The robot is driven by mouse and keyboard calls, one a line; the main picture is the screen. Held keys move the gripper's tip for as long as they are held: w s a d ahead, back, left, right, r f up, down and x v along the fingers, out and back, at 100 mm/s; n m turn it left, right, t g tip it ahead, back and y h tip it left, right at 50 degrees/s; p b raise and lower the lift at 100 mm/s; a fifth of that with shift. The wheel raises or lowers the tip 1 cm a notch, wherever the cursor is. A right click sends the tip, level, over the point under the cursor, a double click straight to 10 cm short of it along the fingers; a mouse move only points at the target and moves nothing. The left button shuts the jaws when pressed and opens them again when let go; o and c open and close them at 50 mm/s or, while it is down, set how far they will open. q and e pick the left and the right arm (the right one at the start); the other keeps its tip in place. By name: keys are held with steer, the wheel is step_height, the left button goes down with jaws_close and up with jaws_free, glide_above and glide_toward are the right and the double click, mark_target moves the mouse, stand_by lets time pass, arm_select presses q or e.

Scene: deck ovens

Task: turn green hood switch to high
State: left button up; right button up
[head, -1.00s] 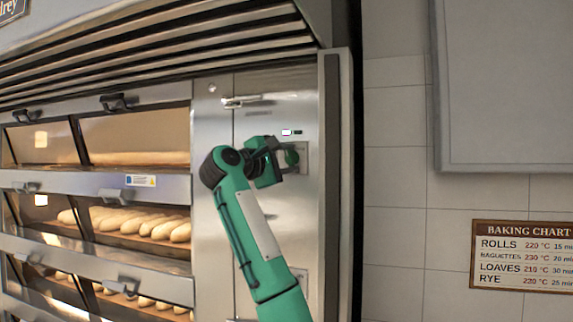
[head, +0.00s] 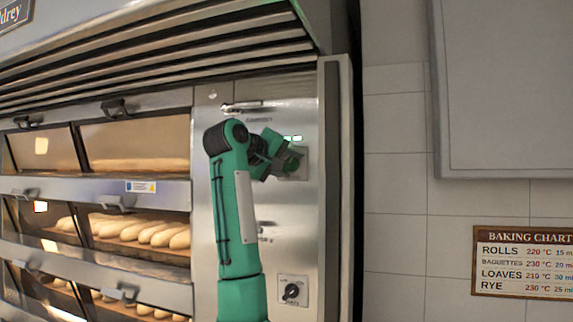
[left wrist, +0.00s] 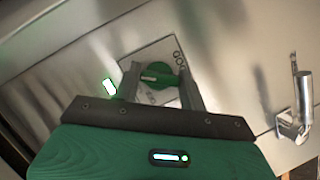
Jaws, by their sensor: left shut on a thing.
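The green hood switch (left wrist: 157,76) is a round green knob with a pale pointer mark, on a light plate on the steel panel. In the left wrist view the two fingers of my left gripper (left wrist: 160,84) stand on either side of it, shut on it. In the head view my left gripper (head: 290,161) is at the switch plate (head: 303,164) and mostly hides the knob. The plate's lettering is partly covered, so I cannot read the switch position. A small lit indicator (head: 292,139) shows green just above the plate. My right gripper is not in view.
A black knob (head: 291,291) sits on a lower plate of the same panel. A metal latch handle (head: 242,106) sticks out above the switch. Deck ovens with bread (head: 150,233) are at left. A baking chart (head: 522,262) hangs on the tiled wall at right.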

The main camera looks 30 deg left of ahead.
arm_select(q)
steer(key=shift+w+f+m+g+y, duration=0.15)
steer(key=shift+m+g+y, duration=0.15)
steer(key=shift+m, duration=0.4)
steer(key=o, duration=1)
steer(key=b+v, duration=0.6)
steer(key=v, duration=0.8)
